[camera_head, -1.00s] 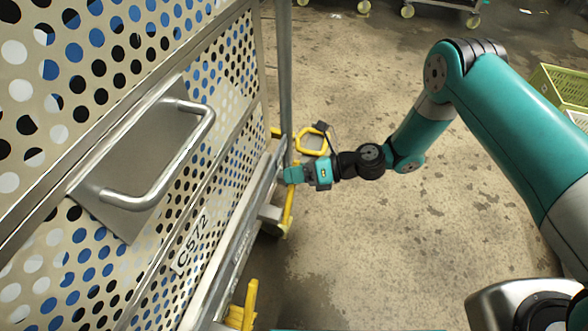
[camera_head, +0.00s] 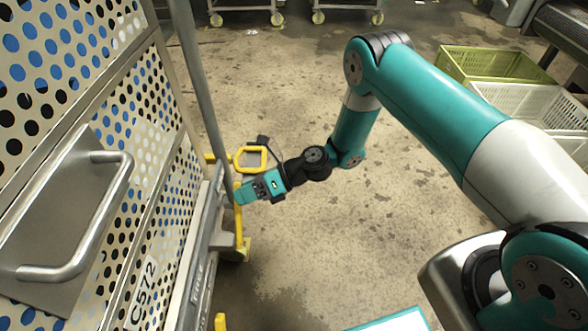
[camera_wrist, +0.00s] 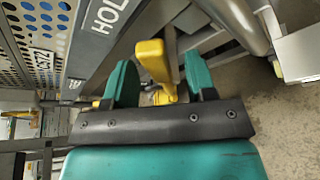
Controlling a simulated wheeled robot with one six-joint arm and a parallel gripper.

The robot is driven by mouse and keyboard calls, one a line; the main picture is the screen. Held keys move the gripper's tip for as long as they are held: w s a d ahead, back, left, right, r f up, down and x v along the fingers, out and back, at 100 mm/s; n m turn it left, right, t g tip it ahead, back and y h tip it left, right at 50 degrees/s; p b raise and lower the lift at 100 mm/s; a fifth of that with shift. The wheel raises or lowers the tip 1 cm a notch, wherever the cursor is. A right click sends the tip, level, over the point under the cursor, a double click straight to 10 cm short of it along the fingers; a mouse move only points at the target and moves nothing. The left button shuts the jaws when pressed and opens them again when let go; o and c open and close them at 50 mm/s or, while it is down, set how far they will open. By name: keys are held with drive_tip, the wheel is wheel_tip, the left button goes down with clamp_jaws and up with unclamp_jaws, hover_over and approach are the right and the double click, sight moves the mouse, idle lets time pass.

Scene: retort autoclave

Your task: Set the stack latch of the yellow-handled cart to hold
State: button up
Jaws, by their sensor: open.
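The cart (camera_head: 138,137) with perforated panels and a C572 label stands at the left in the head view. A yellow loop (camera_head: 238,160) shows at its far lower corner. My gripper (camera_head: 240,196) is low beside the cart's frame. In the wrist view a yellow lever (camera_wrist: 155,62) stands between the two teal fingers of my gripper (camera_wrist: 160,82), which are open on either side of it. I cannot tell whether either finger touches it. A dark plate (camera_wrist: 105,28) with the letters HOL, cut off by the picture edge, is beside the lever. In the head view the fingertips are hard to make out.
A bare metal handle (camera_head: 100,220) sticks out from the cart's near side. Green and white crates (camera_head: 490,65) stand at the right. Wheeled frames (camera_head: 290,8) stand at the back.

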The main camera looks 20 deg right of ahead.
drive_tip(key=p+v, duration=0.1)
drive_tip(key=v, duration=1.4)
drive_tip(key=shift+p, duration=0.35)
drive_tip(key=s+a+r+n+g+h, duration=0.1)
drive_tip(key=s+a+r+n+h, duration=0.15)
drive_tip(key=r+n, duration=0.6)
drive_tip(key=s+a+r+n+g+h, duration=0.1)
drive_tip(key=s+r+n+h, duration=0.15)
drive_tip(key=r+n, duration=0.6)
drive_tip(key=s+d+r+n+t+h, duration=0.25)
drive_tip(key=s+r+n+h, duration=0.25)
drive_tip(key=s+r+n, duration=0.9)
wheel_tip(320, 180, up, 20)
drive_tip(key=s+n+p, duration=0.2)
drive_tip(key=p, duration=1.9)
drive_tip(key=shift+s+d+n+p, duration=0.25)
drive_tip(key=shift+d+n+p, duration=0.05)
drive_tip(key=shift+d+p, duration=0.05)
drive_tip(key=shift+f+g, duration=0.15)
drive_tip(key=shift+g, duration=0.1)
